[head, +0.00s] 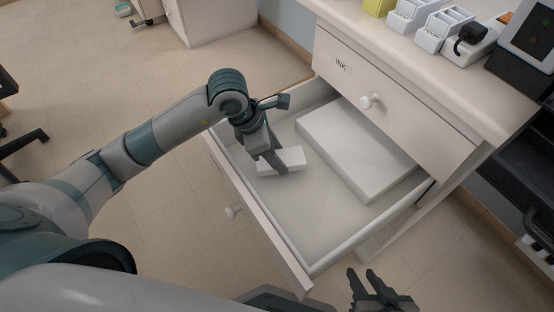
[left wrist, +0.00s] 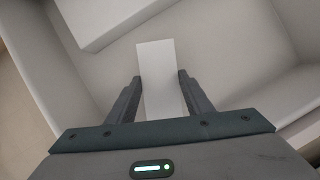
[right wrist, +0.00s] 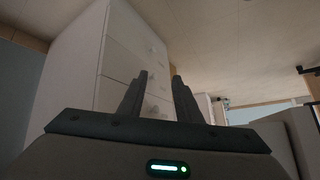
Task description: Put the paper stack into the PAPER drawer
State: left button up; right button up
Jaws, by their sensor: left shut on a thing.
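A small white paper stack (head: 290,158) is in my left gripper (head: 277,163), inside the open lower drawer (head: 290,215). In the left wrist view the stack (left wrist: 158,72) stands between the two fingers of the left gripper (left wrist: 160,88), which are shut on it. I cannot tell whether the stack touches the drawer floor. A larger white block (head: 355,150) lies flat in the drawer, to the right of the held stack. My right gripper (head: 372,284) is outside the drawer at the lower right; in the right wrist view its fingers (right wrist: 155,90) are apart and empty.
Above the open drawer is a shut drawer marked INK (head: 345,68), with a round knob (head: 370,101). White racks (head: 440,25) and a dark screen device (head: 530,40) stand on the counter. The drawer's front half has bare floor.

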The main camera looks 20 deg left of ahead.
pick_arm(q)
jog(key=shift+f, duration=1.35)
pick_arm(e)
jog(key=shift+w+a+r+t, duration=0.35)
jog(key=shift+t, duration=0.05)
jog(key=shift+w, duration=0.1)
pick_arm(q)
jog(key=o, duration=1.1)
pick_arm(e)
jog(key=shift+w+r, duration=0.1)
pick_arm(q)
jog(key=shift+r, duration=0.15)
jog(key=p+v, duration=0.1)
jog(key=v, duration=0.9)
jog(key=shift+a+r, duration=0.1)
jog(key=shift+r, duration=0.1)
jog(key=shift+s+a+r, duration=0.2)
jog(key=shift+a+r, duration=0.05)
jog(key=shift+r, duration=0.4)
pick_arm(e)
jog(key=shift+s+d+f+g, duration=0.65)
jog(key=shift+s+d+g, duration=0.05)
jog(key=shift+s+d, duration=0.15)
